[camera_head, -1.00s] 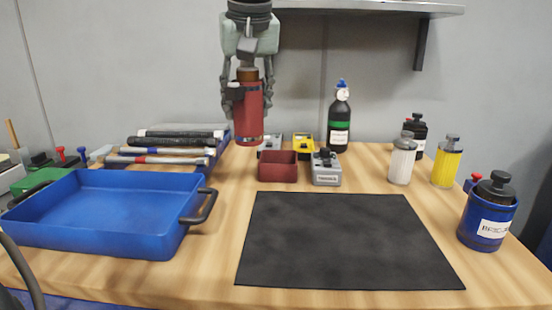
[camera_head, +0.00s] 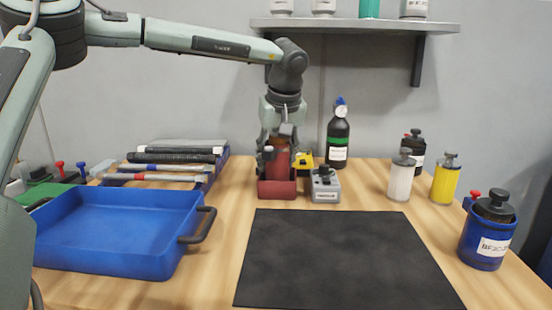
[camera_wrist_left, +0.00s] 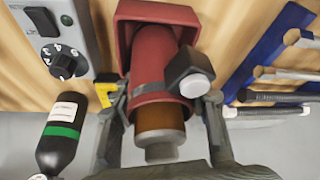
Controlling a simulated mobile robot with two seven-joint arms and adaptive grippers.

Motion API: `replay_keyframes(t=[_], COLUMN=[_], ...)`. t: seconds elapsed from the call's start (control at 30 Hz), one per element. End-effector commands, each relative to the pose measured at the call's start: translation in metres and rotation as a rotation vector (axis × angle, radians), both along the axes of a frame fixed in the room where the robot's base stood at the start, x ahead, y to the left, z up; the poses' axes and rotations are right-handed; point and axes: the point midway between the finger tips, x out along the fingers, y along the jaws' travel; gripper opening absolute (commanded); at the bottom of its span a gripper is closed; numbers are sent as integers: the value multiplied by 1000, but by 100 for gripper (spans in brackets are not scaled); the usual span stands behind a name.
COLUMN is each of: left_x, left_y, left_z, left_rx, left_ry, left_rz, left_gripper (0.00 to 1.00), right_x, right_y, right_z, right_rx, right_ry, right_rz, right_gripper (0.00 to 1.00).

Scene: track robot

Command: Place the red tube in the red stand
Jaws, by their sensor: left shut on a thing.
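The red tube (camera_head: 279,158) has an orange-brown neck and stands upright in the head view. Its lower end is inside the square red stand (camera_head: 277,189), whose front wall hides the bottom. My left gripper (camera_head: 278,152) points down from above and is shut on the tube near its upper part. In the left wrist view the tube (camera_wrist_left: 158,72) runs between my fingers into the opening of the red stand (camera_wrist_left: 160,12). Whether the tube touches the stand's floor is hidden. My right gripper is not in view.
A grey device with knobs (camera_head: 325,187) stands just right of the stand, with a yellow one (camera_head: 304,159) behind. A black bottle (camera_head: 338,135) stands further back. A blue tray (camera_head: 115,240) lies left. The black mat (camera_head: 340,260) in front is clear.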

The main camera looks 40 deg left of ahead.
Motion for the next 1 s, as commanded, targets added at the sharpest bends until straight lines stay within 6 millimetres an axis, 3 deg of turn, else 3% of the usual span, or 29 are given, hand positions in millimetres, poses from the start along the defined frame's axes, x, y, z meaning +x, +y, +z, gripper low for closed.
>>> replay_keyframes(t=[0.3, 0.33, 0.5, 0.83, 1.0], left_x=[1, 0, 0, 0, -4], left_y=[0, 0, 0, 0, -7], left_z=[-1, -2, -1, 2, 24], left_rx=[0, 0, 0, 0, 2], left_ry=[-4, -3, -3, -3, -7], left_rz=[0, -1, -1, 0, -1], left_gripper=[10, 45, 65, 65, 65], right_x=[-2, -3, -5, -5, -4], right_y=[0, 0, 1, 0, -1], right_z=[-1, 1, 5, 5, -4], right_rx=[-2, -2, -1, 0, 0], right_ry=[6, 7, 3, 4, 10], right_rz=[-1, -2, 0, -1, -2], right_gripper=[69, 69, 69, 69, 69])
